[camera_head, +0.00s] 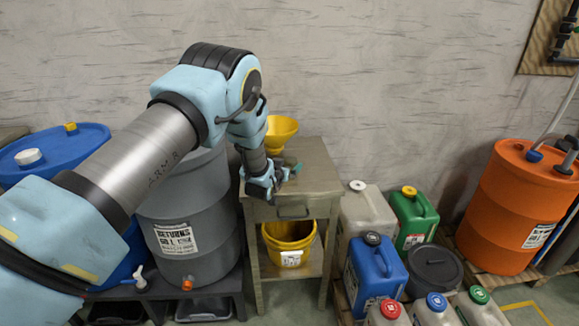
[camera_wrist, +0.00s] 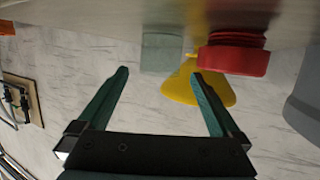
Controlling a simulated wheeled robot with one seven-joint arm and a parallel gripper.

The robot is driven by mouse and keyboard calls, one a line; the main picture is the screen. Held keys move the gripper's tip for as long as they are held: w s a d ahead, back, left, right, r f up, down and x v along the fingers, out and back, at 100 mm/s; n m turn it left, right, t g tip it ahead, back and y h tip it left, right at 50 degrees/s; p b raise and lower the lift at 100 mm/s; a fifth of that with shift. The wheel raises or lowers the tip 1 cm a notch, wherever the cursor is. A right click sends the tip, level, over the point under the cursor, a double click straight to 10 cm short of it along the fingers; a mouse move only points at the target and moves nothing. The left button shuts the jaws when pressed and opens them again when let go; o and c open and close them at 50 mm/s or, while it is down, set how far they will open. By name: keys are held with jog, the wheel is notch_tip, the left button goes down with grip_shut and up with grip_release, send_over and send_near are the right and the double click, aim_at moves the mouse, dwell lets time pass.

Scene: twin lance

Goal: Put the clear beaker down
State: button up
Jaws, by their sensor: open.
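The clear beaker (camera_wrist: 162,52) looks pale grey-green in the wrist view, which is upside down. It appears to stand on the bench top, at or just beyond the fingertips and in line with the gap between them. My gripper (camera_wrist: 159,73) is open, with a finger on each side of that gap and nothing clamped. In the head view my gripper (camera_head: 274,186) is low over the front of the small bench (camera_head: 316,168). I cannot clearly make out the beaker there, behind my gripper and wrist.
A red ribbed cap-like object (camera_wrist: 235,52) is close beside the beaker. A yellow funnel (camera_head: 281,130) is behind my gripper. A grey drum (camera_head: 190,205) stands left of the bench. A yellow bucket (camera_head: 290,240) sits on the lower shelf. Jerrycans (camera_head: 375,265) stand at right.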

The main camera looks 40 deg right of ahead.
jog(key=shift+p+x, duration=0.3)
jog(key=shift+x, duration=1.2)
jog(key=shift+c, duration=0.2)
jog(key=shift+r, duration=0.1)
jog(key=c, duration=1.5)
